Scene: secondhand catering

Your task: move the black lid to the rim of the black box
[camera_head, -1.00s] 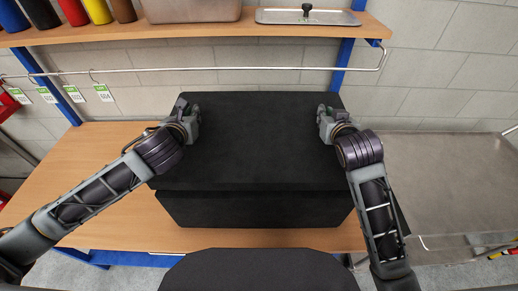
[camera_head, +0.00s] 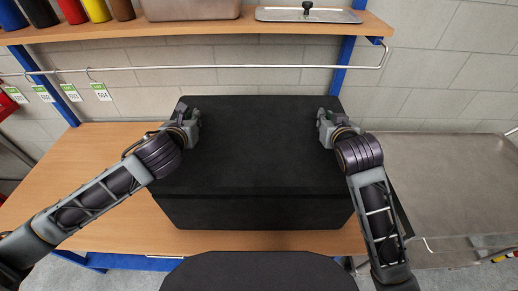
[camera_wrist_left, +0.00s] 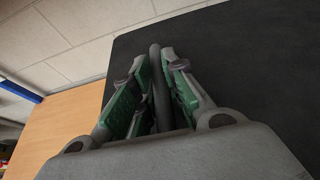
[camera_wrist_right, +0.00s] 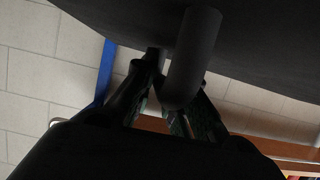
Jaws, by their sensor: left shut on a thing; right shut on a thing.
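The black lid (camera_head: 260,150) lies level over the black box (camera_head: 260,214) on the wooden table. Its front edge lines up closely with the box's front wall, with only a thin dark line between them. Whether it touches the rim all round I cannot tell. My left gripper (camera_head: 190,117) is shut on a dark bar-like handle at the lid's left side; the handle (camera_wrist_left: 159,88) shows between the fingers in the left wrist view. My right gripper (camera_head: 325,120) is shut at the lid's right side, where a rounded black handle (camera_wrist_right: 193,62) shows in the right wrist view.
A shelf (camera_head: 215,31) with bottles, a metal pan (camera_head: 190,10) and a steel lid (camera_head: 308,16) is above the back. A rail (camera_head: 230,68) runs beneath it. The wooden table (camera_head: 95,165) is clear at left. A steel table (camera_head: 450,180) stands at right.

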